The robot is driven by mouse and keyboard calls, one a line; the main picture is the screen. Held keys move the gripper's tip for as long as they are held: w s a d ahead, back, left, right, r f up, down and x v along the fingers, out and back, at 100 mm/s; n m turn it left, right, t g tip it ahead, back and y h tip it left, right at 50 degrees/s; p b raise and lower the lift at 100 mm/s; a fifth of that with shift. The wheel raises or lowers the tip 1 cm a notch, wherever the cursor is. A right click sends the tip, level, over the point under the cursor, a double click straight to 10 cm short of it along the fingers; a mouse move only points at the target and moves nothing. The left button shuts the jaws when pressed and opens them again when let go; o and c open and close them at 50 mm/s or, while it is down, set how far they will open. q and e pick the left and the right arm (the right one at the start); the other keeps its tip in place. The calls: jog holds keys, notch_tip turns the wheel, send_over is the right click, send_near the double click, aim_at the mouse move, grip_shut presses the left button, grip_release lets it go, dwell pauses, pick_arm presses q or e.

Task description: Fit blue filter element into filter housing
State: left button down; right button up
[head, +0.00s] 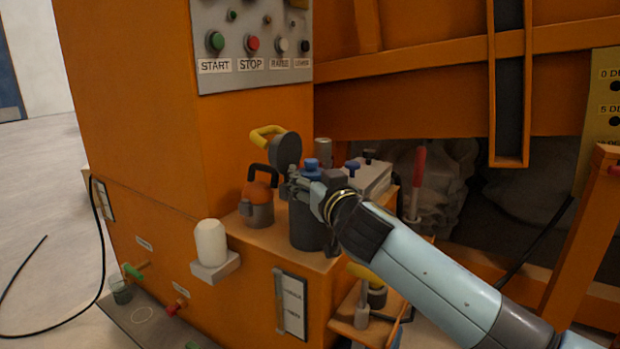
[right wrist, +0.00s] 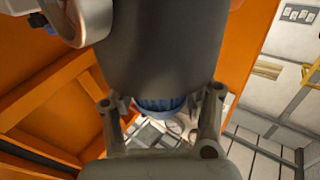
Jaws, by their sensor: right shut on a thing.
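The blue ribbed filter element (right wrist: 160,104) shows between the two fingers of my right gripper (right wrist: 162,118) in the right wrist view. A dark grey cylinder, which looks like the filter housing (right wrist: 160,50), lies right against its blue part. In the head view the dark grey housing (head: 306,228) stands upright on the orange ledge, and my right gripper (head: 298,187) is at its top, shut. A blue knob-like top (head: 311,164) shows just behind the gripper. How deep the element sits is hidden. My left gripper is not in view.
A dark disc with a yellow handle (head: 286,150) stands behind the gripper. An orange canister with a black handle (head: 259,203) is left of the housing. A white bottle (head: 210,242) sits on a small bracket. A pale box with dark knobs (head: 370,180) is to the right.

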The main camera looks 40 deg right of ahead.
jog(key=shift+f, duration=0.25)
jog(key=o, duration=1.4)
jog(key=shift+s+f, duration=0.1)
jog(key=shift+s+a, duration=0.1)
jog(key=shift+s, duration=0.15)
jog(key=v, duration=0.7)
jog(key=shift+s, duration=0.2)
